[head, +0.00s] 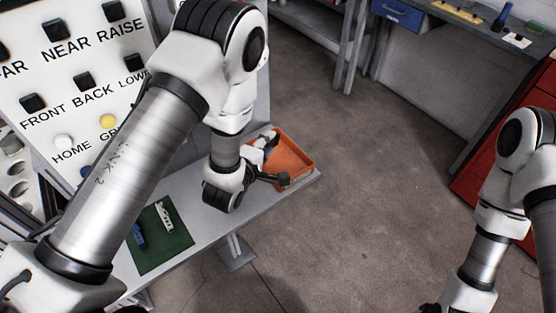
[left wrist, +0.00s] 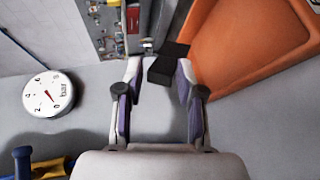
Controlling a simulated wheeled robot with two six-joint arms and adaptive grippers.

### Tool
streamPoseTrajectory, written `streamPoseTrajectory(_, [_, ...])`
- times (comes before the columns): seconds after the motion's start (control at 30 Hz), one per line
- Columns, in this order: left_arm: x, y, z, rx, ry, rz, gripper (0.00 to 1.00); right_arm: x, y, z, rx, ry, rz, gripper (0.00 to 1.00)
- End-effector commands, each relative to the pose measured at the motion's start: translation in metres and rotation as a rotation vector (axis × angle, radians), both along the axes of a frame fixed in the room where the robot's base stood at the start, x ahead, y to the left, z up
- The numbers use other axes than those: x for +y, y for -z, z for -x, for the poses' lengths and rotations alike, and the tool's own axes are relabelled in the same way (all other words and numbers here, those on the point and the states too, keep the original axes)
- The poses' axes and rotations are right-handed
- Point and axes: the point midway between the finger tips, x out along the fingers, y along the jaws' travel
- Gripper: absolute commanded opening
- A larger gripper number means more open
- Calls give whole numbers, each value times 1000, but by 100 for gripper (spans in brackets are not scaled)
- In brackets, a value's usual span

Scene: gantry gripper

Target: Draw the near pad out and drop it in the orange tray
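My left gripper (head: 267,143) is at the left side of the orange tray (head: 295,163) in the head view, partly hidden by its own arm. In the left wrist view, a black stepped block (left wrist: 163,71), which looks like the pad, fills the space between the two white and purple fingertips of my left gripper (left wrist: 160,68). The fingers appear closed on it. The orange tray (left wrist: 215,88) lies just right of the block, which is outside its rim. My right gripper (head: 430,308) barely shows at the bottom edge, mostly cut off.
A round gauge (left wrist: 48,94) is left of the fingers. A green mat (head: 150,252) with a blue piece (head: 138,236) and a white piece (head: 164,217) lies on the grey bench (head: 210,228). A button panel (head: 75,55) stands behind my left arm.

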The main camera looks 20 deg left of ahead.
Motion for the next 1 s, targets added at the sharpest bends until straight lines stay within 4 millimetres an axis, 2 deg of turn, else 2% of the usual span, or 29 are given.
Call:
streamPoseTrajectory(0.37, [1,-1,5,2,0,0,55,0,0,0,0,0,0,41])
streamPoseTrajectory(0.7, [9,-18,62,3,0,0,55,0,0,0,0,0,0,41])
streamPoseTrajectory(0.8, [10,-21,70,2,0,0,55,0,0,0,0,0,0,41])
streamPoseTrajectory(1.0, [10,-22,71,0,0,0,55,0,0,0,0,0,0,41])
